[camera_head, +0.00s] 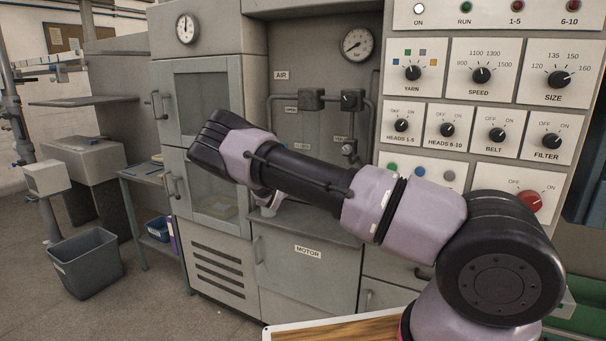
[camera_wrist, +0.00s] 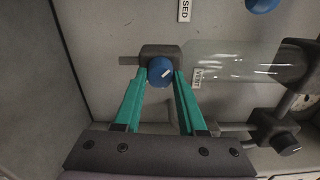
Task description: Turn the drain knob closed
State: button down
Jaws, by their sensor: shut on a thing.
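A round blue knob (camera_wrist: 160,71) sits on a dark grey valve body (camera_wrist: 160,52) in the wrist view. A short white mark on its face slants up to the right. My gripper (camera_wrist: 161,79) has its two teal fingers shut on the knob, one tip on each side. A label ending in "SED" (camera_wrist: 184,10) is cut off by the top edge of the wrist view. In the head view my arm hides the knob and my fingertips.
A clear tube (camera_wrist: 235,62) runs right from the valve to dark fittings (camera_wrist: 280,135). Another blue part (camera_wrist: 262,4) shows at the top edge. In the head view, the control panel (camera_head: 420,150) is at right, a cabinet (camera_head: 208,110) at left, and a grey bin (camera_head: 88,262) on the floor.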

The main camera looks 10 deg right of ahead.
jog(key=shift+f, duration=0.1)
dwell(0.3)
jog(key=shift+c, duration=2.4)
grip_release()
jog(key=v, duration=1)
jog(key=shift+s+a, duration=0.2)
jog(key=shift+s, duration=0.15)
